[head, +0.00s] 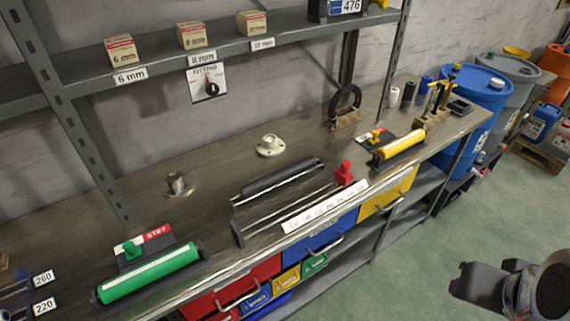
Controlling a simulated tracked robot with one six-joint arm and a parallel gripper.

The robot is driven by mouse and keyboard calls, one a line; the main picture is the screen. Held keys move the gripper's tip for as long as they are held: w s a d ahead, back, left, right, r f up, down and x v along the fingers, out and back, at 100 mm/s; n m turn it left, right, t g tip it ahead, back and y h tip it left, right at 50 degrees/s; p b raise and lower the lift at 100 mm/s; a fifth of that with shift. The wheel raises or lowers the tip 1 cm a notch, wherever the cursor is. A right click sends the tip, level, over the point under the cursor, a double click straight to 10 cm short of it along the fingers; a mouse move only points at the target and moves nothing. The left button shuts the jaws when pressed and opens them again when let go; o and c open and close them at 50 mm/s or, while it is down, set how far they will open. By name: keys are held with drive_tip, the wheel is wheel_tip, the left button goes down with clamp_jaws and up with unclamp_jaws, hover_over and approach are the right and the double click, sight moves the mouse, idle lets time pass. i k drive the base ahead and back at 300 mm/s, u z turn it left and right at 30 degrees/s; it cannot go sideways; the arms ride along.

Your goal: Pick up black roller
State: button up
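The black roller (280,178) lies along the workbench near its middle, at the back of a rack with thin rails. It slants up to the right, and nothing grips it. A red knob piece (345,173) stands by the rack's right end. Part of my arm shows at the lower right, over the floor, with what looks like my gripper (478,281) at its left end. It is well apart from the roller, to the lower right. I cannot make out its fingers or whether it is open.
A green roller (150,273) lies at the front left and a yellow roller (402,144) at the right of the workbench (215,215). Flanged fittings (270,146) stand behind the black roller. A shelf (220,58) with small boxes overhangs the back. Blue barrel (480,95) stands beyond.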

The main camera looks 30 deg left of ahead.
sight(252, 188)
drive_tip(key=z, duration=0.05)
drive_tip(key=i, duration=0.8)
drive_tip(key=u, duration=3.2)
